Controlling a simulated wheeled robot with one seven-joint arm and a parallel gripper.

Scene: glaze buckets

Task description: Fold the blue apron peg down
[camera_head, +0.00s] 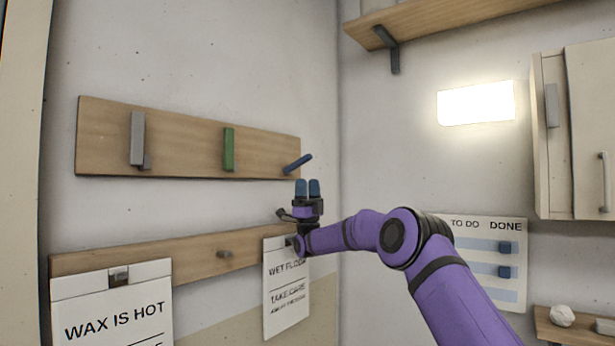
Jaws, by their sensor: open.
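The blue apron peg (298,164) is on the right end of the upper wooden board (180,150). It sticks out from the board, slanting up to the right. My gripper (307,188) is just below the blue peg, pointing up, with its two blue-tipped fingers apart and nothing between them. A small gap shows between the fingertips and the peg. The grey peg (137,138) and the green peg (229,149) on the same board stand upright against it.
A lower wooden rail (190,253) carries a "WAX IS HOT" sign (118,310) and a "WET FLOOR" sign (287,300), partly behind my arm. A shelf (440,20), a cabinet (590,130) and a "TO DO / DONE" board (485,290) are on the right wall.

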